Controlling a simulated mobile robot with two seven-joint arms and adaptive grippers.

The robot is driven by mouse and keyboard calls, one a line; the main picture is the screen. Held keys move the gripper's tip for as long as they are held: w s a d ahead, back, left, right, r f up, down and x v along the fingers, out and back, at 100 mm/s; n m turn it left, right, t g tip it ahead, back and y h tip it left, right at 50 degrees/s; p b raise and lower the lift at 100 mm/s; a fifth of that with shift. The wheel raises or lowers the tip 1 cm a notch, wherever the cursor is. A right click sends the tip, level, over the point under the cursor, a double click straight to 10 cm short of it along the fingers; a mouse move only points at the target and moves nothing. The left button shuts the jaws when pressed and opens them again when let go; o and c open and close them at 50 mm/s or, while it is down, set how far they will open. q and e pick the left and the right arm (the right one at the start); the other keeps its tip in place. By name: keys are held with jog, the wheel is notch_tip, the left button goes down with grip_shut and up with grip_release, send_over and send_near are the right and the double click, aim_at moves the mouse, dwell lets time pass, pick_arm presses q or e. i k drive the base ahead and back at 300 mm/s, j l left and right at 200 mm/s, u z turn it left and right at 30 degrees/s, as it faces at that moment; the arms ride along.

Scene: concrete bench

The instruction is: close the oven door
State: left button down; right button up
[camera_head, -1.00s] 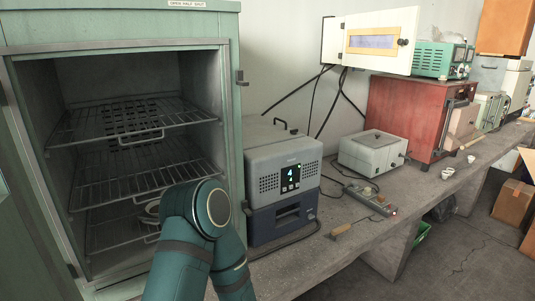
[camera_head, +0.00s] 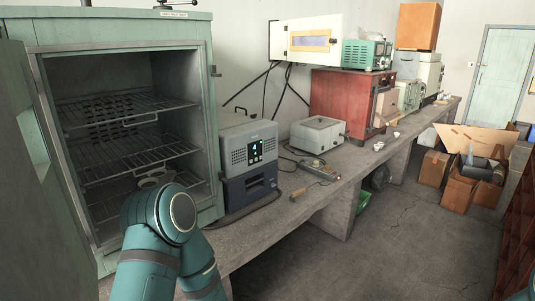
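The oven (camera_head: 112,27) is a large green cabinet at the left, with its front open. Its wire racks (camera_head: 130,147) and dark interior show. A round pale item (camera_head: 155,178) lies low inside, partly hidden by my arm. The green oven door (camera_head: 32,140) stands swung open at the far left edge, with a small pale window panel in it. A latch (camera_head: 216,71) shows on the oven's right side. My teal arm rises in front of the oven's lower right. Neither gripper shows; a bit of teal shows at the bottom right corner.
A grey-and-blue device (camera_head: 250,160) stands on the concrete bench (camera_head: 262,228) right of the oven. Beyond it are a light grey box (camera_head: 317,134) and a red cabinet (camera_head: 345,100). Cardboard boxes (camera_head: 460,190) sit on the floor at the right. The floor between is clear.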

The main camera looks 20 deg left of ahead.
aim_at(46, 254)
jog(key=k+z, duration=0.85)
jog(key=k+j+z, duration=0.15)
jog(key=k, duration=0.5)
jog(key=u, duration=2.1)
jog(key=i+u, duration=0.3)
